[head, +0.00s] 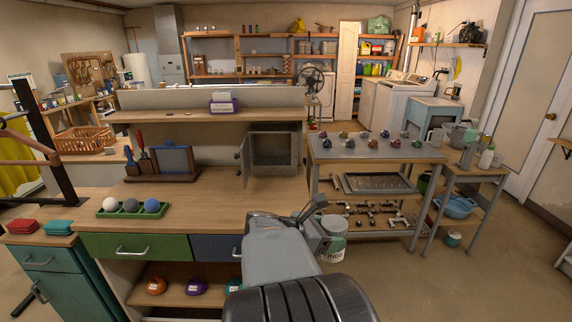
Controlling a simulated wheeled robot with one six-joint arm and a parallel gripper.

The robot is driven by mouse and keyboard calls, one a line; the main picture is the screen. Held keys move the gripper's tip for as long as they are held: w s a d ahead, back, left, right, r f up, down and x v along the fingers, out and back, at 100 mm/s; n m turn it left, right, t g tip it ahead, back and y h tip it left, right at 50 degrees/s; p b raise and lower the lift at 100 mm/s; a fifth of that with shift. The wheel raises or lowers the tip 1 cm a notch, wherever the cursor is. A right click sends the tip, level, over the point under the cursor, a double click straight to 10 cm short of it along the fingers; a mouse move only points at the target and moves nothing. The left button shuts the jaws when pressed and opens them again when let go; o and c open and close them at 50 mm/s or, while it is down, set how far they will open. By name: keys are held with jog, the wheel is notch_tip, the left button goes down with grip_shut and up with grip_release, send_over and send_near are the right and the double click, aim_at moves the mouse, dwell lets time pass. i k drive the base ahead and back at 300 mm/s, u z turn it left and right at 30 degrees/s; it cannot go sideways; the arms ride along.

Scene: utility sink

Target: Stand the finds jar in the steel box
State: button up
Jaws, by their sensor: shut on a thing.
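The finds jar (333,246) is a pale, greenish jar with a white label, to the right of my arm at lower centre. My gripper (321,222) is shut on it near its top and holds it roughly upright, over the floor in front of the metal shelf unit. The arm hides part of the fingers. The steel box (272,151) is a grey open-fronted box on the wooden bench, behind and left of the jar. Its door (248,165) stands open on the left side. Its visible inside looks empty.
The wooden bench (212,202) has clear room before the box. A rack of balls (131,208) and a dark wooden tool stand (165,165) are further left. The metal shelf unit (372,152) with rocks stands right of the box. A raised shelf (180,116) runs behind.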

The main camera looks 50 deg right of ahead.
aim_at(274, 160)
jog(key=z, duration=2.8)
jog(key=i, duration=3.5)
jog(key=u, duration=4.6)
